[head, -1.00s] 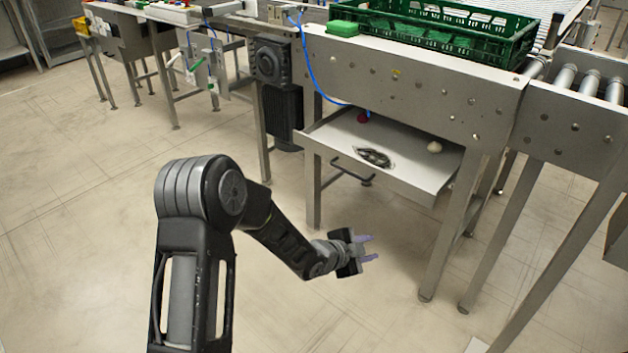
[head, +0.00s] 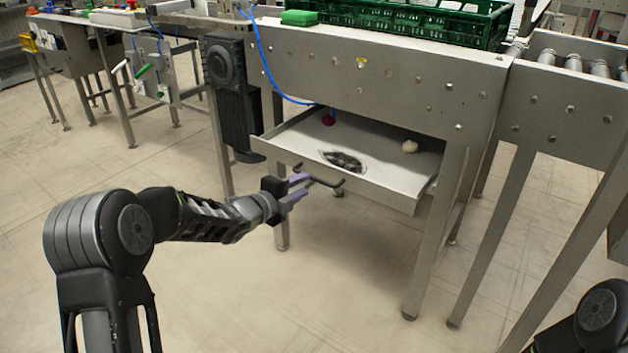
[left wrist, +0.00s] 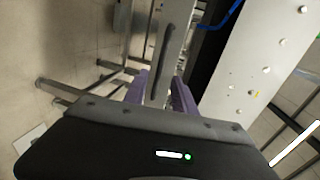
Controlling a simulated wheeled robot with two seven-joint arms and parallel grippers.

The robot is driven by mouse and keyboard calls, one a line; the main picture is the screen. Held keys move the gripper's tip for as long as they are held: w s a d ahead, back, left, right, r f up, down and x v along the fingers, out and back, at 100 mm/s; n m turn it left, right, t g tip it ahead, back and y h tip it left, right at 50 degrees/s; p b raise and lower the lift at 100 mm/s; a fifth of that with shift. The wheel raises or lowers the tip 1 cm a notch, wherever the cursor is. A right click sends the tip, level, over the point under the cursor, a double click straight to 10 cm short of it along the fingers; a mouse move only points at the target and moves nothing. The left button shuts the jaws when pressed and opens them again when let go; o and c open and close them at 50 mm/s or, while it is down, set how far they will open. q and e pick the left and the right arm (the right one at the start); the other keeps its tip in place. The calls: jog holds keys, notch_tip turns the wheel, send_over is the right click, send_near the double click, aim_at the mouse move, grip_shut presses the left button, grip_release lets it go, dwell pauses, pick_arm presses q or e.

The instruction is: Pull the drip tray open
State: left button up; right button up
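The drip tray (head: 385,193) is a shallow metal tray that sticks out from under the conveyor frame in the head view. A dark bar handle (head: 322,182) is on its front face. My left gripper (head: 302,187) is at the left end of the handle, with its purple fingers apart. In the left wrist view, the handle (left wrist: 160,55) stands upright in the picture, ahead of and between the spread fingertips (left wrist: 160,90). I cannot tell whether they touch it. My right gripper is out of view; only part of my right arm shows at the lower right.
In the tray lie a dark oval patch (head: 343,161), a red piece (head: 328,120) and a pale round piece (head: 409,146). A green crate (head: 400,22) and a green block (head: 299,17) are on top. A blue hose (head: 262,60) hangs down. Table legs (head: 432,240) flank the tray.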

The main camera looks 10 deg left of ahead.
aim_at(315, 179)
pick_arm(q)
jog(key=b+x, duration=0.1)
jog(key=x, duration=0.5)
jog(key=shift+w+d+f, duration=0.1)
jog(key=shift+w, duration=0.1)
grip_shut()
dwell(1.2)
